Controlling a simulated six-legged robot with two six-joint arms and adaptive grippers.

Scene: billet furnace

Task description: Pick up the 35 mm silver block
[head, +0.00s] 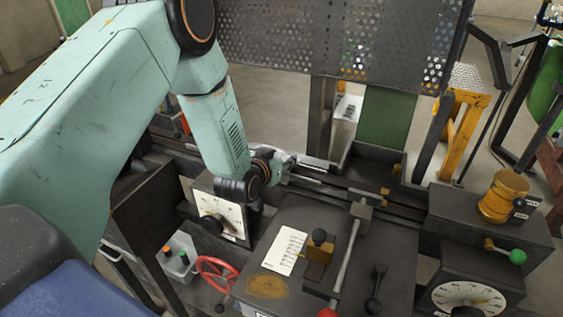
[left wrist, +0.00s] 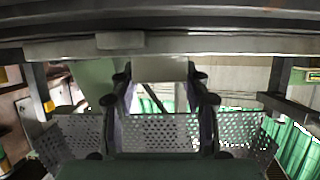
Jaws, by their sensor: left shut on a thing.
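My left gripper (head: 284,164) reaches in from the left over the dark machine bed, and its fingers show small and partly hidden behind the wrist. In the left wrist view, its two dark fingers (left wrist: 160,78) stand on either side of a pale silver block (left wrist: 160,69) and are shut on it. The block's flat face shows between the fingertips, under a dark horizontal beam. In the head view I cannot make out the block clearly at the gripper. My right gripper is not in view.
A perforated dark guard (head: 330,40) stands behind the gripper. Metal rails (head: 345,185) run right from it. In front are a dial box (head: 222,212), a red handwheel (head: 216,272) and a lever panel (head: 320,225). A brass cylinder (head: 502,197) stands at the right.

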